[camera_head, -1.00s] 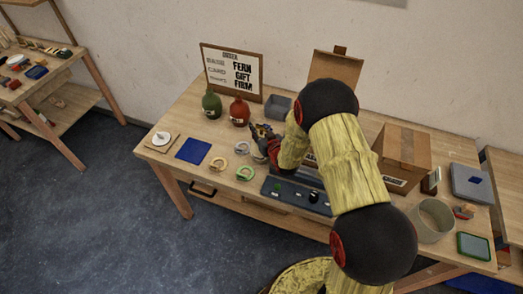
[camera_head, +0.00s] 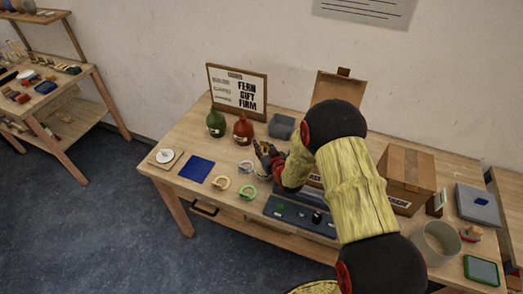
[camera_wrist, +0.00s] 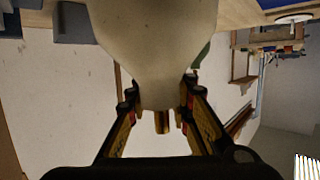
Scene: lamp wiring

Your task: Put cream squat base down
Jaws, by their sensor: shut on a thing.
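The cream squat base (camera_wrist: 155,45) fills the top middle of the wrist view, pale and smooth, with its narrow end between my fingers. My gripper (camera_wrist: 160,102) is shut on it, one finger on each side. In the head view my gripper (camera_head: 266,156) is above the workbench (camera_head: 188,131), near the rings and in front of the red bottle. I cannot make out the cream base there. Whether it touches the bench cannot be told.
A green bottle (camera_head: 215,123), a red bottle (camera_head: 243,130) and a grey bin (camera_head: 282,127) stand at the back. A blue mat (camera_head: 197,169), a white disc (camera_head: 166,156) and coloured rings (camera_head: 221,183) lie left. A cardboard box (camera_head: 405,175) stands right.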

